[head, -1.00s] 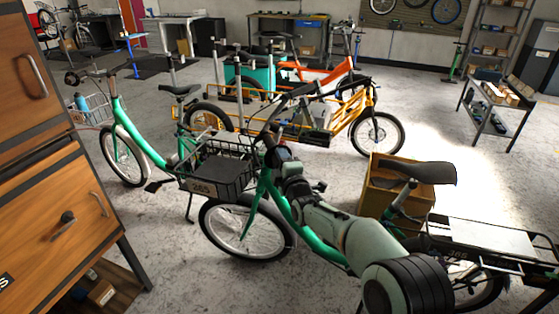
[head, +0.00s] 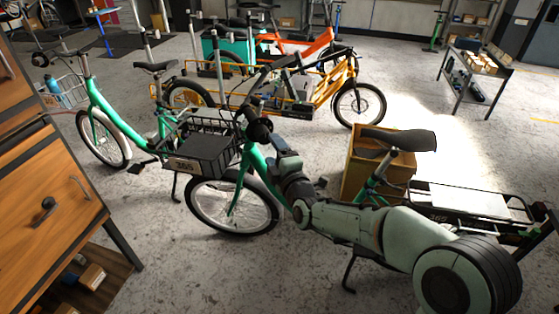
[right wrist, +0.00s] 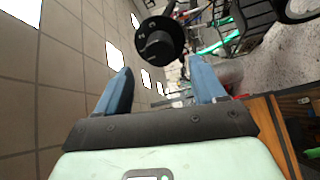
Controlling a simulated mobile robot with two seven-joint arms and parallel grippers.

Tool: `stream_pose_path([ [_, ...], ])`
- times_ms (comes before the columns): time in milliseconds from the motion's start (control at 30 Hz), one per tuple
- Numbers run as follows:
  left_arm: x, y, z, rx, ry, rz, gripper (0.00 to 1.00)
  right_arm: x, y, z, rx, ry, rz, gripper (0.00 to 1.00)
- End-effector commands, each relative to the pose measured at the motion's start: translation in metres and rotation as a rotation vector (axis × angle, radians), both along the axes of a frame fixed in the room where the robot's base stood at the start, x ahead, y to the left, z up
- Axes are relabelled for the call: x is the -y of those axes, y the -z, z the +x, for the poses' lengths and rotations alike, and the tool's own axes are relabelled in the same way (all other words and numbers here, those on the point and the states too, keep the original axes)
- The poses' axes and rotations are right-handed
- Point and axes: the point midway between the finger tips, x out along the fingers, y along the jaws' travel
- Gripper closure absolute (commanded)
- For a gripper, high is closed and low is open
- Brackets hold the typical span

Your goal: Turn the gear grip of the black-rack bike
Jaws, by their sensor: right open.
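The near green bike (head: 276,187) stands in the middle of the head view, with a black rear rack (head: 435,212) and a black front basket. A round black grip end (head: 258,131) shows at its handlebar. In the right wrist view, a round black grip (right wrist: 158,42) with its end towards the camera lies ahead, between the lines of the two blue fingers and beyond their tips. My right gripper (head: 279,141) is open beside the handlebar; in the wrist view its fingers (right wrist: 160,78) have nothing between them. My left gripper is not in view.
Another green bike (head: 101,104) stands at left, and yellow (head: 345,86) and orange cargo bikes stand behind. A wooden cabinet (head: 45,205) fills the left edge. A wooden box (head: 362,172) stands behind the near bike. Open floor lies at right.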

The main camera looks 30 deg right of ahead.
Motion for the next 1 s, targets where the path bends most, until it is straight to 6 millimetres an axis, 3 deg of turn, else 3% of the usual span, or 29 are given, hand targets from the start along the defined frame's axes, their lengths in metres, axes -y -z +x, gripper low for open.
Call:
stream_pose_path([
  [100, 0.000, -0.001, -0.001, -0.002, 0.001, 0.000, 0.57, -0.003, -0.001, -0.019, 0.001, 0.000, 0.002, 0.31],
  [300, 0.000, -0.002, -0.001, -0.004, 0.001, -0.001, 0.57, -0.007, 0.000, -0.034, -0.001, 0.000, 0.000, 0.31],
  [867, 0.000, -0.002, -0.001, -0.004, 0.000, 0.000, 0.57, -0.007, 0.001, -0.035, -0.002, -0.001, -0.001, 0.31],
  [1000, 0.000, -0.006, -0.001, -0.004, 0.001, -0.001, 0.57, -0.016, 0.023, -0.031, -0.053, -0.016, 0.049, 0.31],
])
